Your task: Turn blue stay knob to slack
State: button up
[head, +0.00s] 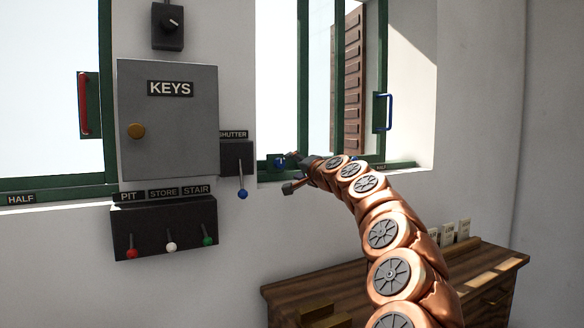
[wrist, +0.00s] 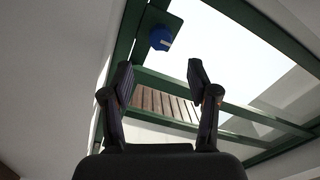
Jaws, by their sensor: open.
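The blue stay knob (wrist: 160,38) sits on a dark green plate on the window frame, with a pale mark on its face in the wrist view. It also shows in the head view (head: 281,161) at the lower left corner of the right window, close by my gripper's upper finger. My gripper (wrist: 160,72) is open and empty, its two fingers spread below the knob in the wrist view. In the head view my gripper (head: 290,172) is at the window's lower edge. I see no contact with the knob. The knob's setting cannot be read.
A shutter switch (head: 237,158) with a blue-tipped lever is just left of my gripper. A grey KEYS cabinet (head: 168,125) and a black box (head: 165,228) with red, white and green levers are further left. A wooden cabinet (head: 490,262) stands below my arm.

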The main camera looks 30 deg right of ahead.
jog(key=shift+s+a, duration=0.15)
jog(key=shift+s, duration=0.8)
jog(key=shift+s+a, duration=0.1)
jog(key=shift+s, duration=0.85)
